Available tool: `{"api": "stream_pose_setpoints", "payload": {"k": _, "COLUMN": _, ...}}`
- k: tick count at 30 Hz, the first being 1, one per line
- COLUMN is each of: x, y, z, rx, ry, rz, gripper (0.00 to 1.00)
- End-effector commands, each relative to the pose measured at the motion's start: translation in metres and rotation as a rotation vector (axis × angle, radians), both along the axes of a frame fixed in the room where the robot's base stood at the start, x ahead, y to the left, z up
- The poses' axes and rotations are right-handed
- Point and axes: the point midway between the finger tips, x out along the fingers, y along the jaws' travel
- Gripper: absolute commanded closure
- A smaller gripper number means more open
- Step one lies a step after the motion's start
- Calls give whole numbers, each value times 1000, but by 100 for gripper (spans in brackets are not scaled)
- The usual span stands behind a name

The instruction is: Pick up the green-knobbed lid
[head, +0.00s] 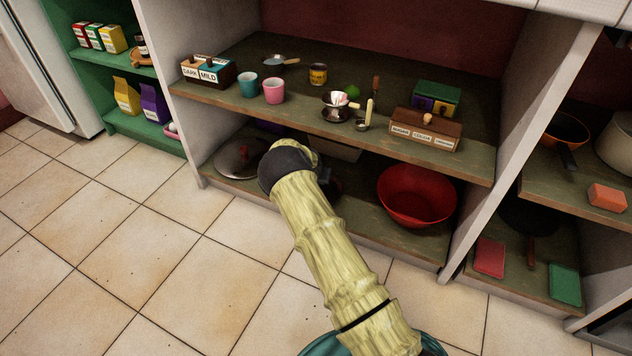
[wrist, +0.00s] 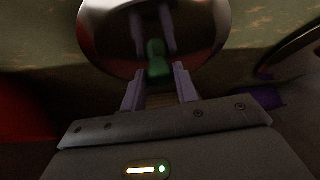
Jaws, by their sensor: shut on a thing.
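The green-knobbed lid (wrist: 112,20) shows in the wrist view as a shiny, dark round disc at the top, with its green knob (wrist: 157,60) facing my gripper. The lid's surface mirrors the fingers. My gripper (wrist: 157,76) has its two pale fingers on either side of the knob and is shut on it. In the head view my arm hides the fingers and most or all of this lid at the lower shelf. I cannot tell whether the lid touches the shelf.
A lid with a red knob (head: 237,160) lies left of my arm on the lower shelf. A red bowl (head: 417,198) stands to the right. The upper shelf board (head: 300,105) above holds cups, boxes and utensils. A white upright (head: 535,100) bounds the bay at right.

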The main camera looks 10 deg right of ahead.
Motion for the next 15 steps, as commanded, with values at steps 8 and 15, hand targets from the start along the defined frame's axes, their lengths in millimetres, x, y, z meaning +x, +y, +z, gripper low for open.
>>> {"api": "stream_pose_setpoints", "payload": {"k": 8, "x": 1, "y": 0, "z": 31, "rx": 1, "ry": -3, "rz": -1, "gripper": 100}}
{"api": "stream_pose_setpoints", "payload": {"k": 15, "x": -25, "y": 12, "z": 37, "rx": 2, "ry": 1, "rz": -2, "gripper": 100}}
